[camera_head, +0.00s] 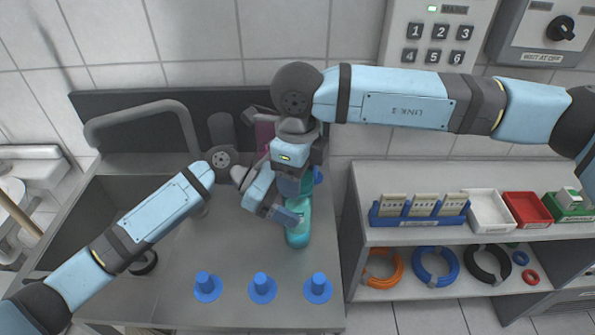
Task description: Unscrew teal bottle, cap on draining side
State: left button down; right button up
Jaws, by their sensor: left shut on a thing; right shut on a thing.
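The teal bottle (298,232) stands upright on the grey sink counter, right of the basin. My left gripper (287,214) reaches in from the left and is shut on the bottle's body. My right gripper (291,180) comes down from above and is shut on the bottle's top. The cap is hidden by the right gripper, so I cannot tell how it sits on the bottle. A small blue part (318,176) shows just right of the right gripper; I cannot tell what it belongs to.
Three blue pegs with round bases (262,289) line the counter's front. The sink basin (95,225) and tap (140,108) are left. A shelf (440,236) with trays stands right.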

jog(key=shift+d+n, duration=0.1)
jog(key=shift+n, duration=0.6)
jog(key=shift+w, duration=0.1)
jog(key=o, duration=1)
notch_tip(320, 180, up, 4)
jog(key=shift+r, duration=0.2)
jog(key=shift+c, duration=0.2)
notch_tip(320, 180, up, 2)
jog(key=m, duration=0.7)
jog(key=r+m, duration=0.1)
jog(key=m, duration=0.1)
jog(key=shift+r+m, duration=0.2)
jog(key=shift+m, duration=0.2)
jog(key=shift+f, duration=3.95)
